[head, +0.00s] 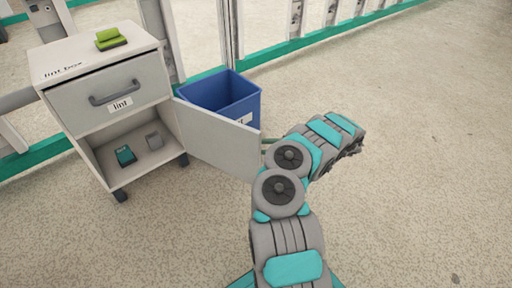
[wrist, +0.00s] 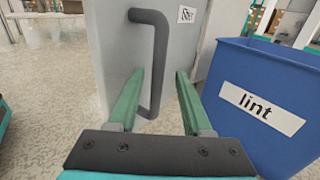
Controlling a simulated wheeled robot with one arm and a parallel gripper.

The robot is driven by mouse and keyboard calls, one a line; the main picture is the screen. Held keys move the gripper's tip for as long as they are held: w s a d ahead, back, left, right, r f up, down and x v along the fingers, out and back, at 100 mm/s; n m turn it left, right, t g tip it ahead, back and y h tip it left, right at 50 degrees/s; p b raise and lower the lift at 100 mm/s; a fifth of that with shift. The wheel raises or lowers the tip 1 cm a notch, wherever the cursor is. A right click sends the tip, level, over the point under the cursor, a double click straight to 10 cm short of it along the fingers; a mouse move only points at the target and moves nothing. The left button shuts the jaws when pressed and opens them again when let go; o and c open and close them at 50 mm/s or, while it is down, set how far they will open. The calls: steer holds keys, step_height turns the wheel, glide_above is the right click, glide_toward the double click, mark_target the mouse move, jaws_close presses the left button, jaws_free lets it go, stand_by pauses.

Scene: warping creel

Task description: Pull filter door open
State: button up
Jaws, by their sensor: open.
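The filter door (head: 215,138) of the white cabinet stands wide open in the head view, swung out to the right. In the wrist view the door (wrist: 115,45) fills the upper middle, with a dark bar handle (wrist: 157,50) and a small label (wrist: 187,15). My gripper (wrist: 160,75) is open, with one green finger on each side of the handle. I cannot tell whether either finger touches it. In the head view the fingers are mostly hidden behind my arm and the door.
The cabinet (head: 95,55) has a shut lint drawer (head: 112,92) and a green object (head: 110,39) on top. A blue lint bin (head: 225,92) stands close behind the door.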

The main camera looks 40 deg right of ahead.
steer(key=shift+b+v, duration=0.3)
steer(key=shift+v, duration=2.45)
steer(key=shift+s+d, duration=0.1)
